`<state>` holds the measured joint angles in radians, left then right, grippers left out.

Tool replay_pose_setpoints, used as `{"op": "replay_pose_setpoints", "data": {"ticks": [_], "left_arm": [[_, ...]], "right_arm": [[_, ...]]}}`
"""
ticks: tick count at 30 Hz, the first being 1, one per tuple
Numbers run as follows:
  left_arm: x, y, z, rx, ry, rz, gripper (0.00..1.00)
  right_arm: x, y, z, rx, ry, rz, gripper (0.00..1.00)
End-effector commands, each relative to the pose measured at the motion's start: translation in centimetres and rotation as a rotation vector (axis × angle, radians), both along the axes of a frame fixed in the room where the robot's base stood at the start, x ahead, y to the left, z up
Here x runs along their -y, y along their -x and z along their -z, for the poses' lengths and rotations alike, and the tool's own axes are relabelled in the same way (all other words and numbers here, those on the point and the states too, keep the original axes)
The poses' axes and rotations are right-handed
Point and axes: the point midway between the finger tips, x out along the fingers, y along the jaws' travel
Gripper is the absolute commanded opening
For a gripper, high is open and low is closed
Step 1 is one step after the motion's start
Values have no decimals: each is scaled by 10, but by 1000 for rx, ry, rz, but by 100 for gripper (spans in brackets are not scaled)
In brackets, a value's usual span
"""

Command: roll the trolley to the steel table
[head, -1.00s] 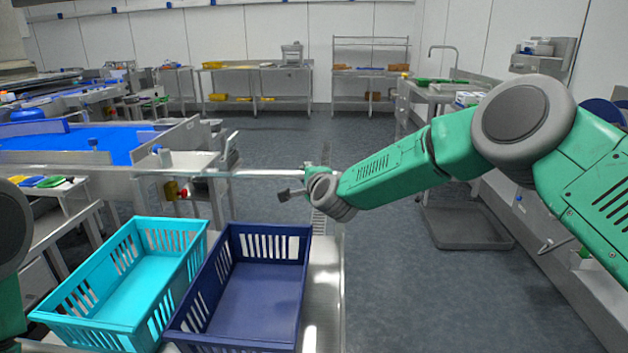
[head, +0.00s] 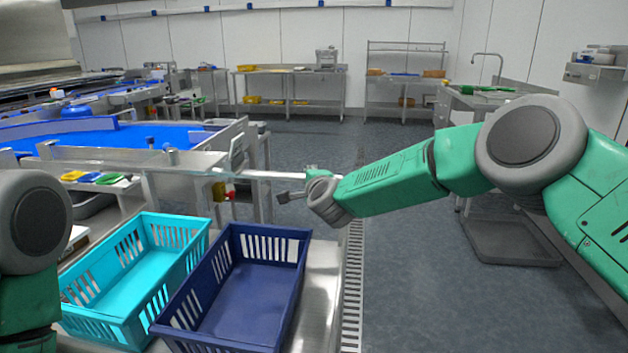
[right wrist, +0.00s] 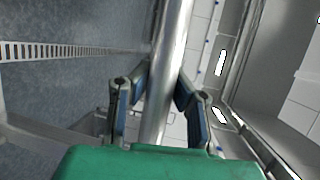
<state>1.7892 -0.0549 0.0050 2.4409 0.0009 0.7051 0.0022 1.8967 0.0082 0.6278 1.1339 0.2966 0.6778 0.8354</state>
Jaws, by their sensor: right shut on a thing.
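The steel trolley (head: 325,285) is right in front of me in the head view, and its bare metal top shows beside the crates. Its handle bar (head: 268,175) runs across at the far side. My right gripper (head: 292,194) is shut on this bar. In the right wrist view, the fingers of my right gripper (right wrist: 160,82) sit on both sides of the round steel bar (right wrist: 172,40). Steel tables (head: 300,73) stand along the back wall; I cannot tell which is the task's. My left gripper is out of view; only its arm shows at the left.
A cyan crate (head: 77,328) and a navy crate (head: 222,346) ride on the trolley, both empty. A blue-topped sorting line (head: 60,136) stands close at left. A grey low platform (head: 510,258) lies at right. A floor drain grating (head: 354,290) runs beside the trolley. The middle floor is clear.

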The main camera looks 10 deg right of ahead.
Motion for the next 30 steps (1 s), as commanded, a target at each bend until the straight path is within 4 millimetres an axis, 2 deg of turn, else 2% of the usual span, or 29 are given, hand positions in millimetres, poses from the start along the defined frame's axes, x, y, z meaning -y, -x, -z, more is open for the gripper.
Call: {"op": "replay_pose_setpoints", "data": {"ticks": [1, 10, 11, 12, 13, 23, 30], "left_arm": [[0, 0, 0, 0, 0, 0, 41], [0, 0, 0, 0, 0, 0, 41], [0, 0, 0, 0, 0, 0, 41], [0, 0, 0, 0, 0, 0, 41], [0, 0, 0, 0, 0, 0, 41], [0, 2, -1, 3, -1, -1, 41], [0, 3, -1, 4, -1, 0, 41]], "right_arm": [[-13, 6, 9, -19, 0, -23, 0], [-13, 6, 9, -19, 1, -23, 0], [-13, 6, 9, -19, 1, -23, 19], [-12, 6, 9, -18, 1, -23, 33], [-12, 6, 9, -17, 1, -22, 41], [-6, 2, 7, -13, 0, -12, 41], [-3, 20, 2, -12, 1, -12, 41]]}}
